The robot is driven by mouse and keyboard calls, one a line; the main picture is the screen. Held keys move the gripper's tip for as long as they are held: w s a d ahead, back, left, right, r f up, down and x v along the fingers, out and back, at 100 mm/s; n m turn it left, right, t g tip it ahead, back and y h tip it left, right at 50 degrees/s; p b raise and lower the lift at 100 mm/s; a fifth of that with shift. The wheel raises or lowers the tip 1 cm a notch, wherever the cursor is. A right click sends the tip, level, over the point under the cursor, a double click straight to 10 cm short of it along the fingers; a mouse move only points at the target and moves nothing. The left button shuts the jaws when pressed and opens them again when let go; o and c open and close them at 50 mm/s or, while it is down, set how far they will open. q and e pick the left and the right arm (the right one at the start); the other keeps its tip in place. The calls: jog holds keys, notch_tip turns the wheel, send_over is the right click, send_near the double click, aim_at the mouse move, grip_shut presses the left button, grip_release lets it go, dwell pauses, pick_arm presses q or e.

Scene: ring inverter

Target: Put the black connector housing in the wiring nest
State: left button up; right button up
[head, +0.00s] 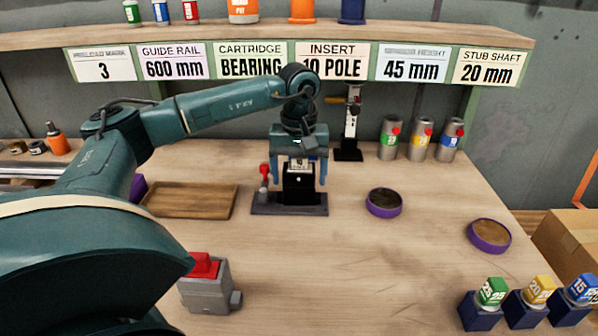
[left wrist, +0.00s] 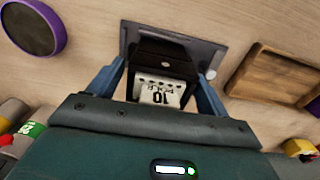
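The black connector housing (head: 299,190) stands upright on the dark grey wiring nest (head: 262,209) at the middle of the bench. A white piece marked 10 shows at its top, also in the left wrist view (left wrist: 160,93). Whether the housing is fully seated cannot be told. My left gripper (head: 299,178) points down over it, with one blue finger on each side. Gaps show between the fingers and the housing in the head view, so the gripper looks open. The nest has a red-knobbed lever (head: 264,171) at its left. My right gripper is out of view.
A wooden tray (head: 190,213) lies left of the nest. Two purple round dishes (head: 384,203) (head: 489,237) lie to the right. A grey block with a red top (head: 205,283) stands in front left. Several cans and a black stand (head: 349,152) are behind. The front middle is clear.

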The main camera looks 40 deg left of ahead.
pick_arm(q)
jog(key=shift+o, duration=0.3)
notch_tip(320, 180, up, 12)
jog(key=shift+r+p, duration=0.2)
jog(key=shift+p, duration=0.6)
